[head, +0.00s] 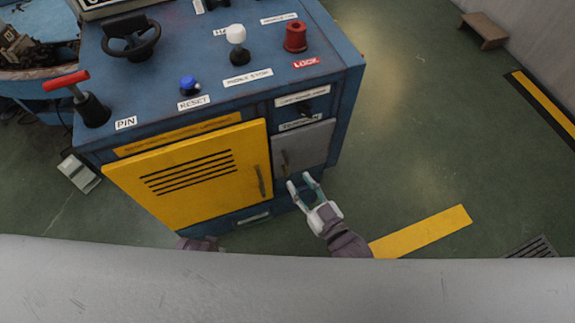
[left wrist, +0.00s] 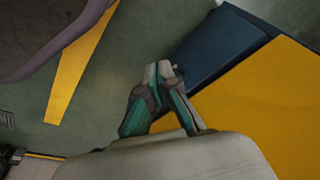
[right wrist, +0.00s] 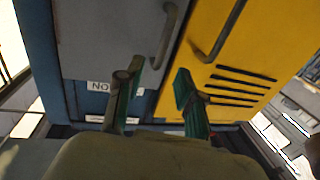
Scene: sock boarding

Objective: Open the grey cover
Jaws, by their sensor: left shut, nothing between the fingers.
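The grey cover (head: 312,142) is a small panel on the cabinet's front, right of the yellow door. It looks shut, with a dark vertical handle (head: 285,161) near its left edge. In the right wrist view the cover (right wrist: 100,38) is at upper left, with its handle (right wrist: 165,36) beyond my fingers. My right gripper (head: 299,181) is open and empty, just below and in front of the cover, apart from the handle. It also shows in the right wrist view (right wrist: 156,82). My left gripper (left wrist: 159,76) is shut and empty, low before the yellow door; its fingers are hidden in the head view.
The yellow door (head: 190,185) has its own handle (head: 260,181) close to the grey cover. The blue cabinet top (head: 190,60) carries a wheel, a red-handled lever and several knobs. Green floor (head: 400,130) is clear to the right, with a yellow stripe (head: 425,232).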

